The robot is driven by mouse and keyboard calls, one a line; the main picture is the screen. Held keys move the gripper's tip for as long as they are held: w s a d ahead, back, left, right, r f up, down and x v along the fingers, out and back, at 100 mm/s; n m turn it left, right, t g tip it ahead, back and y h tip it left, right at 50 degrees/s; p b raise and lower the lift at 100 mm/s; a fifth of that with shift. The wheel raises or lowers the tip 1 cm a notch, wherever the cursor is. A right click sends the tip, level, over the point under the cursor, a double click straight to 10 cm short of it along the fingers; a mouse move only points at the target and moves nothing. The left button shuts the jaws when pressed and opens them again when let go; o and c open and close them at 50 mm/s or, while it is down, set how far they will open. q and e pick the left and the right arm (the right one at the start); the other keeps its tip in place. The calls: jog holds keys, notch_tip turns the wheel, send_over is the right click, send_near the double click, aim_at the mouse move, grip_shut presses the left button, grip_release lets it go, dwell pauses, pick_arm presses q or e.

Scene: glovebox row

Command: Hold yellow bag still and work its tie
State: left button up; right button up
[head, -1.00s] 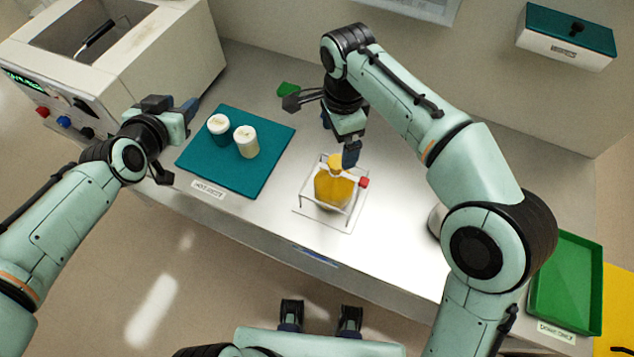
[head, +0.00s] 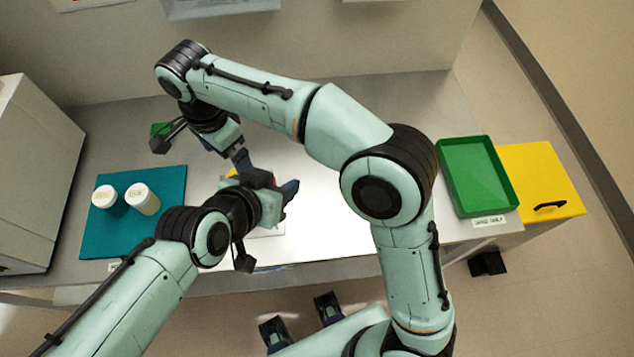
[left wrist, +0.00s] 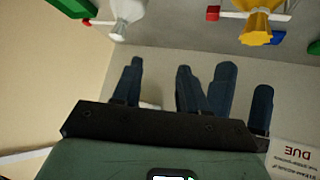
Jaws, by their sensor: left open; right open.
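The yellow bag (left wrist: 257,28) shows at the top right of the left wrist view, with a gathered, frilled end towards my fingers and a red piece beside it. In the head view it is almost wholly hidden behind my left gripper (head: 288,193); only a sliver of yellow shows. My left gripper is open, its dark blue fingers (left wrist: 195,78) spread and apart from the bag in the wrist view. My right gripper (head: 242,158) is open just behind it, close to the bag. Whether it touches the bag is hidden.
A teal mat (head: 155,232) with two white-lidded jars (head: 142,198) lies left of my grippers. A green tray (head: 478,178) stands at the bench's right end, beside a yellow bin (head: 540,180). A white object (left wrist: 127,12) shows at the left wrist view's top. The bench's right-middle is clear.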

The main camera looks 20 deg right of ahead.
pick_arm(q)
jog(key=w+d+f+n+g+h, duration=0.1)
jog(key=d+f+n+h, duration=0.1)
jog(key=d+f+n, duration=0.35)
jog(key=w+d+f+n+g+h, duration=0.1)
jog(key=w+d+f+n+h, duration=0.1)
jog(key=d+n, duration=0.65)
jog(key=w+d+f+n+t+y, duration=0.2)
jog(key=w+f+n+t+y, duration=0.4)
jog(key=f+y, duration=0.45)
jog(key=s+a+r+n+y, duration=0.5)
jog(key=n+y, duration=0.3)
jog(key=y, duration=0.5)
jog(key=shift+s+a+n+g+y, duration=0.4)
jog(key=shift+s+a, duration=0.15)
jog(key=shift+s, duration=0.15)
